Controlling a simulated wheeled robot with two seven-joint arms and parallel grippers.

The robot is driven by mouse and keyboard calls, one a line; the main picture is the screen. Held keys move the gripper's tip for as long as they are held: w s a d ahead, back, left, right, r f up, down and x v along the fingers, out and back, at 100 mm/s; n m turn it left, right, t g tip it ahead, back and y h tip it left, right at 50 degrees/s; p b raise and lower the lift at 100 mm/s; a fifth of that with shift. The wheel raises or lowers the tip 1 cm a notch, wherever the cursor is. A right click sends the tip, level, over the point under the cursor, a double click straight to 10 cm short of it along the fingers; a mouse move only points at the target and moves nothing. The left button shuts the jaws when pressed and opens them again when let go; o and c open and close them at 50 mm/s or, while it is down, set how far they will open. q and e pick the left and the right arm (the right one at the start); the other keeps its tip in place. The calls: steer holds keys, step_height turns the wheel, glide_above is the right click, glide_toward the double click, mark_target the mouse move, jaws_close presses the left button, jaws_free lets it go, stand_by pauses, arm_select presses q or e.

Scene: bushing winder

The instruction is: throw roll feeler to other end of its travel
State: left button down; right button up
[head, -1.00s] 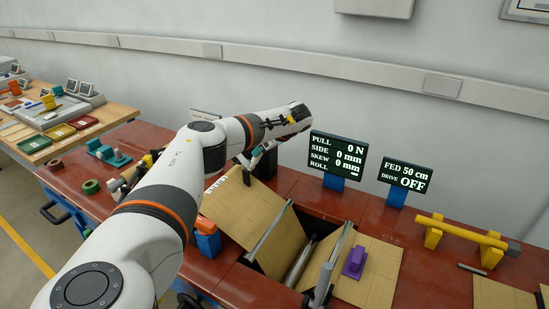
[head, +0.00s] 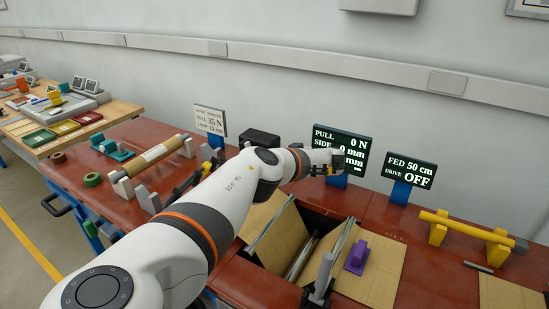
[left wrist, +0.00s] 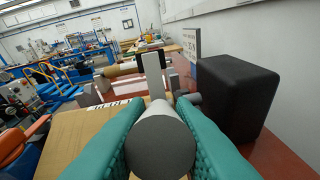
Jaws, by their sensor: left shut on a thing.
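My left gripper (left wrist: 160,112) has its two teal fingers closed on the sides of a dark grey round-ended knob (left wrist: 160,145) on a light grey rod, which I take to be the roll feeler's handle. A flat grey upright bar (left wrist: 154,75) with a dark slot stands just beyond the knob. In the head view my left arm reaches across the bench; its wrist is in front of the pull display (head: 342,150), and fingers and knob are hidden behind the arm. The display's roll line is partly covered. My right gripper is in neither view.
A black box (left wrist: 235,95) stands close on the right in the left wrist view. A brown roll (head: 155,157) lies on grey supports to the left. A purple block (head: 356,254) sits on the tan sheet. The fed display (head: 410,170) reads OFF for drive.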

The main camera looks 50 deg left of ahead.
arm_select(q)
steer(key=shift+d+f, duration=0.15)
steer(key=shift+f, duration=0.1)
steer(key=c, duration=1.2)
jaws_free()
steer(key=shift+c, duration=0.2)
steer(key=shift+w, duration=0.1)
steer(key=shift+r, duration=0.1)
steer(key=shift+d, duration=0.15)
steer(key=b+v, duration=0.3)
steer(key=v, duration=0.8)
steer(key=shift+d, duration=0.4)
steer(key=shift+w, duration=0.1)
